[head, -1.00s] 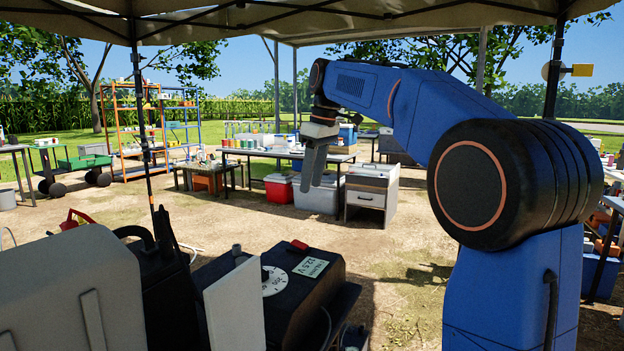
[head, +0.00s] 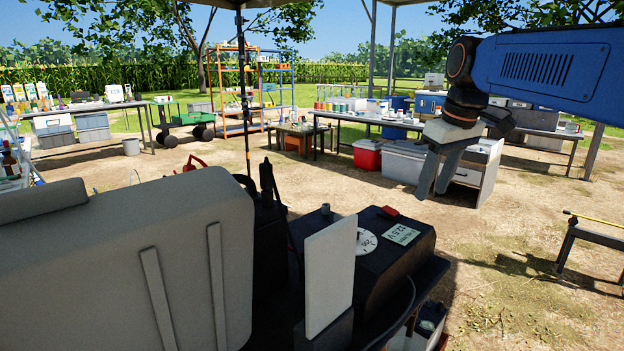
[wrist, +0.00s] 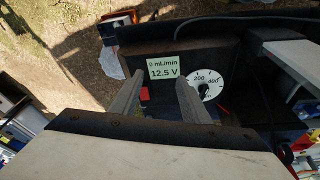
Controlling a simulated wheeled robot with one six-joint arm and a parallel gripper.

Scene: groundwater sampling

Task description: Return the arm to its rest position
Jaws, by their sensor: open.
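My blue arm (head: 545,68) reaches in from the right edge of the head view. My gripper (head: 437,170) hangs from its end with the fingers pointing down, apart and empty. In the wrist view my gripper (wrist: 157,95) shows two grey fingers spread apart with nothing between them. Beyond them lies a black pump box (head: 398,255) with a white dial and a small display. The display (wrist: 163,68) reads 0 mL/min and 12.5 V in the wrist view. The gripper is above and apart from the box.
A grey case (head: 110,260) and an upright white panel (head: 330,275) stand close in front. Behind are a red cooler (head: 367,154), a white cooler (head: 404,160) and an orange shelf rack (head: 231,90). A low black stand (head: 590,245) is at right. Open ground lies between.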

